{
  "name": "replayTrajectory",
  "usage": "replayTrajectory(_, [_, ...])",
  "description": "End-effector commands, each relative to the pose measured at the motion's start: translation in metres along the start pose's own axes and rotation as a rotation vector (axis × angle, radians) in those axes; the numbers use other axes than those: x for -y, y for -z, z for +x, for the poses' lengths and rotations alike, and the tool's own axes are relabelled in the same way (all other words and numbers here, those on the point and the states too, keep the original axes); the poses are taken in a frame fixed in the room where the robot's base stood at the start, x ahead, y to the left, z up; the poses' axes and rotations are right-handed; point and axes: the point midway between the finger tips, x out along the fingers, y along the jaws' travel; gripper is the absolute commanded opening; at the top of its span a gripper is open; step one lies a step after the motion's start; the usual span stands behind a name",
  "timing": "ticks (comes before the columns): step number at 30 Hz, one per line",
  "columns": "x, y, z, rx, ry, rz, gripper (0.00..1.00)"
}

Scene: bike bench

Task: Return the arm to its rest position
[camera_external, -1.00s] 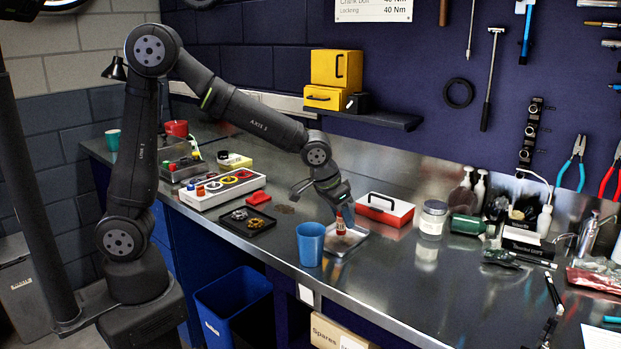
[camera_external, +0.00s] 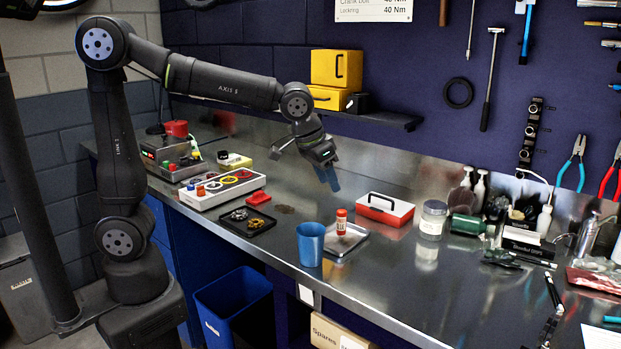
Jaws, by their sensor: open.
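My gripper (camera_external: 328,178) is open and empty. It hangs in the air above the back of the bench, pointing down, up and to the left of a small red and white tube (camera_external: 341,222). The tube stands upright on a square metal tray (camera_external: 352,246), apart from my gripper. My arm is raised and bent, with its upper link upright and its forearm reaching right over the bench.
On the steel bench are a blue cup (camera_external: 310,245), a red and white box (camera_external: 385,209), a black tray with small parts (camera_external: 248,222) and a white sorting tray (camera_external: 222,188). A shelf (camera_external: 372,118) with yellow boxes is on the wall behind my gripper.

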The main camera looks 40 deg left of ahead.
Motion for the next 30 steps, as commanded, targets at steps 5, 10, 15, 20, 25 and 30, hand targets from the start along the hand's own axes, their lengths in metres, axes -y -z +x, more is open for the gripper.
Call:
replayTrajectory(5, [0.000, 0.000, -0.001, 0.000, 0.000, 0.000, 0.45])
replayTrajectory(10, [0.000, 0.000, 0.000, 0.000, 0.000, 0.000, 0.45])
replayTrajectory(15, [0.000, 0.000, 0.014, 0.001, 0.000, 0.000, 0.45])
replayTrajectory(20, [0.000, 0.000, 0.043, 0.004, 0.001, 0.000, 0.45])
replayTrajectory(25, [0.000, -0.001, 0.077, 0.005, 0.002, 0.000, 0.45])
replayTrajectory(30, [0.000, -0.001, 0.108, 0.004, 0.002, 0.000, 0.45])
